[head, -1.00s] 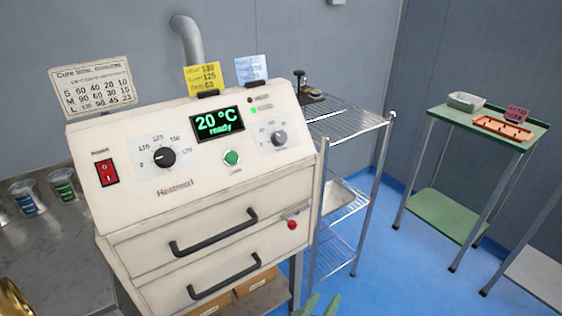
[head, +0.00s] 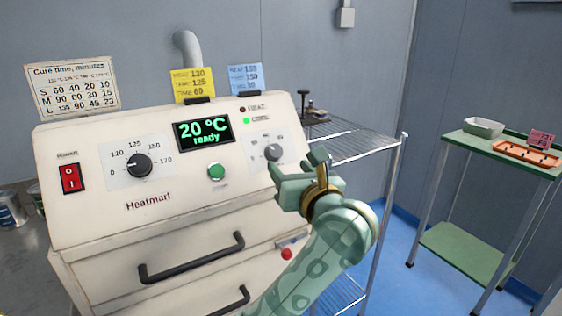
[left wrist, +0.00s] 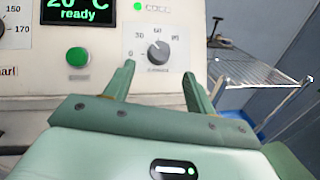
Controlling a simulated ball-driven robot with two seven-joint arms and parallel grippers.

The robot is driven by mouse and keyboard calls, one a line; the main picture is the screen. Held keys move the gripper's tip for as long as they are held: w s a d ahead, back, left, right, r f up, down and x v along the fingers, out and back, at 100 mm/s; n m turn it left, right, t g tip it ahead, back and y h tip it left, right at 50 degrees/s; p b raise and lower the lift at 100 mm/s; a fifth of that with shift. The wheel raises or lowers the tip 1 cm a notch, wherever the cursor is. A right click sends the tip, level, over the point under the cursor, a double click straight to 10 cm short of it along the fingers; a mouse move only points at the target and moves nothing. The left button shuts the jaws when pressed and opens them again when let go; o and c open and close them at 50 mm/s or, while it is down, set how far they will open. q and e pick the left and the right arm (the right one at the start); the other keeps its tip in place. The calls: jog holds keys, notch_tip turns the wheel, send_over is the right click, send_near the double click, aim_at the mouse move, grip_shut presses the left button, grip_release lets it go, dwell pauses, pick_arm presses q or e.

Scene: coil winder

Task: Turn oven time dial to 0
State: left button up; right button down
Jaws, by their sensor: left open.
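The oven's time dial (head: 272,152) is a small grey knob on a pale scale plate at the right of the slanted panel. It also shows in the left wrist view (left wrist: 157,53), with 0 at lower left and 30, 60 and 90 around it. Its exact setting is hard to read. My left gripper (head: 297,163) is open and empty, just in front of and below right of the dial in the head view. In the left wrist view its two green fingers (left wrist: 159,78) are spread, with the dial beyond and between them. My right gripper is out of view.
A black temperature dial (head: 139,166), red power switch (head: 70,178), green button (head: 216,171) and "20 °C ready" display (head: 203,131) share the panel. Drawer handles (head: 192,262) stick out below. A wire rack (head: 355,143) stands to the right.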

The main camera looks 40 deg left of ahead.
aim_at(276, 153)
pick_arm(q)
jog(key=b+x, duration=0.2)
jog(key=x, duration=0.4)
jog(key=shift+w+a+f, duration=0.2)
jog(key=shift+a, duration=0.1)
jog(key=shift+w+a+r, duration=0.2)
jog(key=shift+a, duration=0.2)
jog(key=shift+c, duration=0.3)
jog(key=c, duration=0.9)
